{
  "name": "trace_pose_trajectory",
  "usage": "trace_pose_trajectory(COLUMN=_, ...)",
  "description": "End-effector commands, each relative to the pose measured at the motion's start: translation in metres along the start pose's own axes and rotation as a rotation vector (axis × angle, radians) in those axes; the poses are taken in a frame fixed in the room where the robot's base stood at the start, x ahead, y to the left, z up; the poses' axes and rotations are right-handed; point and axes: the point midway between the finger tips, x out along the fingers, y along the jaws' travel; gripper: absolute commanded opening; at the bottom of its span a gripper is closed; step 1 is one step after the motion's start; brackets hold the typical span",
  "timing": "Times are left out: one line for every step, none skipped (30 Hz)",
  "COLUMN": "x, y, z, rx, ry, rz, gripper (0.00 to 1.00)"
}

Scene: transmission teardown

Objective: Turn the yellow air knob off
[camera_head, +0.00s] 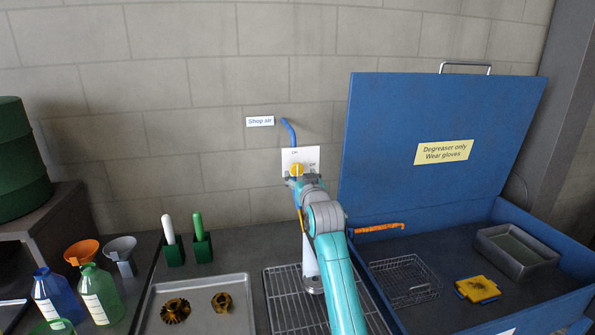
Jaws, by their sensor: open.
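The yellow air knob (297,170) sits on a white plate (312,156) on the block wall. A "Shop air" label (260,121) is to its upper left, and a blue hose (289,131) runs down to the plate from above. Small lettering shows above the knob, too small to read surely. My gripper (297,181) is at the knob's lower edge, open. My teal arm reaches up to it from below. The fingertips are small and partly overlap the knob, so I cannot tell whether they touch it.
A blue degreaser tank (371,246) with its lid raised stands close on the right, holding a wire basket (405,281) and a grey tray (515,252). A wire rack (284,298) and a metal tray with gears (238,320) lie below. Bottles and funnels stand at left.

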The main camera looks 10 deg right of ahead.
Motion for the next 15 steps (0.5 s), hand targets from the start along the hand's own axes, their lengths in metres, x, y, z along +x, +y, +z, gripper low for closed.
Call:
trace_pose_trajectory(x=0.008, y=0.0, z=-0.001, rx=0.0, ry=0.0, rz=0.0, gripper=0.67)
trace_pose_trajectory(x=0.013, y=0.0, z=-0.001, rx=0.0, ry=0.0, rz=0.0, gripper=0.67)
trace_pose_trajectory(x=0.018, y=0.0, z=-0.001, rx=0.0, ry=-0.001, rz=0.0, gripper=0.67)
trace_pose_trajectory(x=0.022, y=0.0, z=-0.001, rx=0.0, ry=0.0, rz=0.0, gripper=0.67)
trace_pose_trajectory(x=0.026, y=0.0, z=0.0, rx=0.0, ry=0.0, rz=0.0, gripper=0.67)
trace_pose_trajectory(x=0.03, y=0.0, z=-0.001, rx=0.0, ry=0.0, rz=0.0, gripper=0.67)
trace_pose_trajectory(x=0.033, y=0.0, z=-0.001, rx=0.0, ry=0.0, rz=0.0, gripper=0.67)
trace_pose_trajectory(x=0.035, y=0.0, z=-0.001, rx=0.0, ry=0.0, rz=0.0, gripper=0.67)
trace_pose_trajectory(x=0.038, y=0.0, z=0.0, rx=0.0, ry=0.0, rz=0.0, gripper=0.67)
trace_pose_trajectory(x=0.04, y=0.0, z=0.0, rx=0.0, ry=0.0, rz=0.0, gripper=0.67)
trace_pose_trajectory(x=0.041, y=0.0, z=0.0, rx=0.0, ry=0.0, rz=0.0, gripper=0.67)
trace_pose_trajectory(x=0.043, y=0.0, z=-0.001, rx=0.0, ry=0.001, rz=0.0, gripper=0.67)
trace_pose_trajectory(x=0.044, y=0.0, z=-0.001, rx=0.0, ry=0.0, rz=0.0, gripper=0.67)
trace_pose_trajectory(x=0.045, y=0.0, z=0.0, rx=0.0, ry=0.0, rz=0.0, gripper=0.67)
trace_pose_trajectory(x=0.045, y=0.0, z=0.0, rx=0.0, ry=0.0, rz=0.0, gripper=0.67)
